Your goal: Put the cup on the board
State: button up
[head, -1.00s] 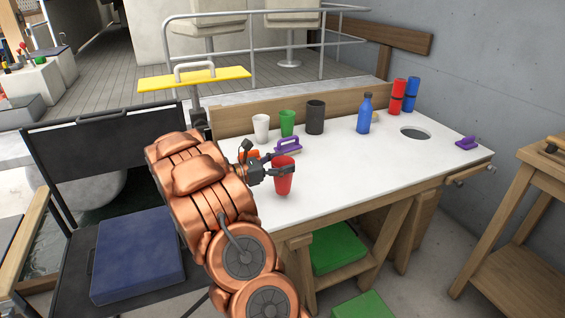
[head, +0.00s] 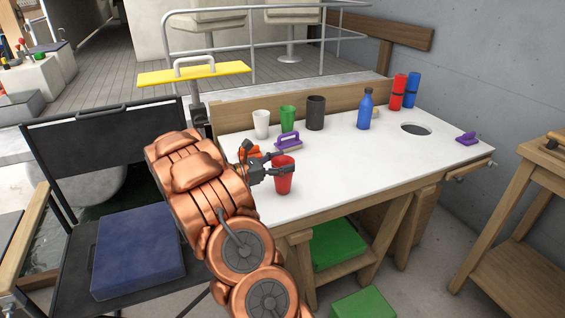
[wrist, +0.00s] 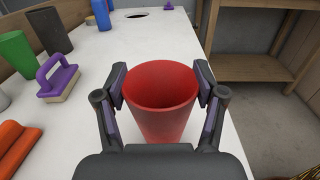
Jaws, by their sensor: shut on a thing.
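A red cup (head: 284,178) is upright between the fingers of my gripper (head: 277,168), above the white tabletop near its left front part. In the wrist view the red cup (wrist: 162,108) is empty, and the fingers of my gripper (wrist: 161,92) press it from both sides. I cannot tell whether its base touches the table. On the table behind it stand a white cup (head: 261,124), a green cup (head: 287,120) and a dark cup (head: 315,114). I cannot say for sure which thing is the board.
A purple-handled brush (head: 288,143) lies just behind the red cup, and an orange thing (head: 249,153) is partly hidden by my gripper. A blue bottle (head: 365,111) stands farther back near a round hole (head: 415,129). The table's middle and right front are clear.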

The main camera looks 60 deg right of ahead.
jog(key=shift+f, duration=0.2)
jog(key=o, duration=1.3)
jog(key=shift+o, duration=0.2)
jog(key=v, duration=1.2)
jog(key=shift+c, duration=0.3)
grip_shut()
dwell(0.9)
